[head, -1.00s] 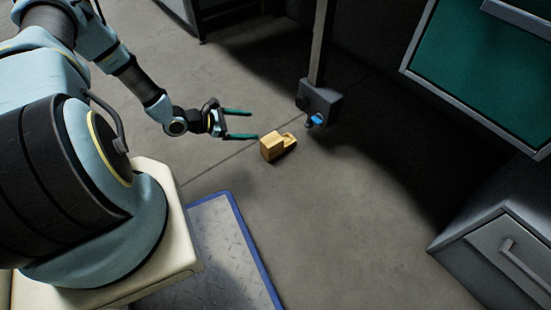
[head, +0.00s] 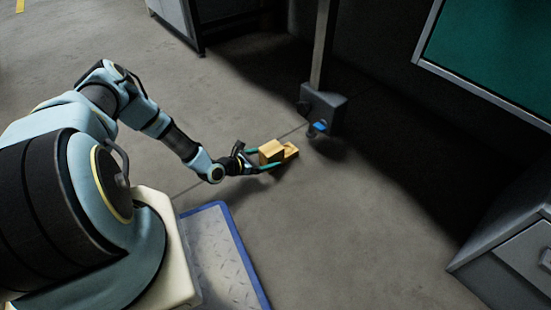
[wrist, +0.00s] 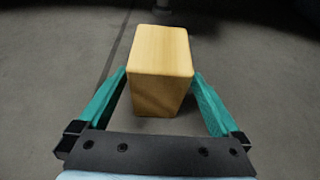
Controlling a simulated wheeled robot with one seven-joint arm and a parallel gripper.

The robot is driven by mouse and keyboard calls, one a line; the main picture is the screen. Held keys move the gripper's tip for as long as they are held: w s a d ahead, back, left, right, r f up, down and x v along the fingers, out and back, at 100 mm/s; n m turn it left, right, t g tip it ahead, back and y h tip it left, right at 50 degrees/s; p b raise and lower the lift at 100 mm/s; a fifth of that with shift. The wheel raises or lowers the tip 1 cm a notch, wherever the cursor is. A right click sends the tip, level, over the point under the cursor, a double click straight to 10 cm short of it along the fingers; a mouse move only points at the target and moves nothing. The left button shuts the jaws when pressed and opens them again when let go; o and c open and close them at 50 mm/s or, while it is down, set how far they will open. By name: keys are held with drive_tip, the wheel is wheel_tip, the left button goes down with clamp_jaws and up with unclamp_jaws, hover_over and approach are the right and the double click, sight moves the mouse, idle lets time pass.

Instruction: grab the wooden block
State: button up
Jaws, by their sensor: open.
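The wooden block (head: 271,150) rests on the grey floor in the head view, with a lower, notched part at its right end. In the wrist view the block (wrist: 160,66) stands upright as a plain box face, between the tips of two green fingers. My gripper (head: 265,158) is open, with one finger on each side of the block. It also shows in the wrist view (wrist: 160,92). Narrow gaps or light contact at the fingertips cannot be told apart. The block's far end is hidden in the wrist view.
A grey cabinet (head: 505,262) is at the lower right, and a green-topped panel (head: 490,55) at the upper right. A blue-edged metal plate (head: 237,255) lies near my base. Floor right of the block is clear.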

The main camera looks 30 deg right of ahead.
drive_tip(key=b+x, duration=0.3)
drive_tip(key=x, duration=0.1)
drive_tip(key=shift+d+f, duration=0.1)
drive_tip(key=shift+f, duration=0.2)
drive_tip(key=shift+w+d, duration=0.15)
drive_tip(key=shift+d, duration=0.1)
drive_tip(key=shift+r, duration=0.1)
drive_tip(key=c, duration=1.6)
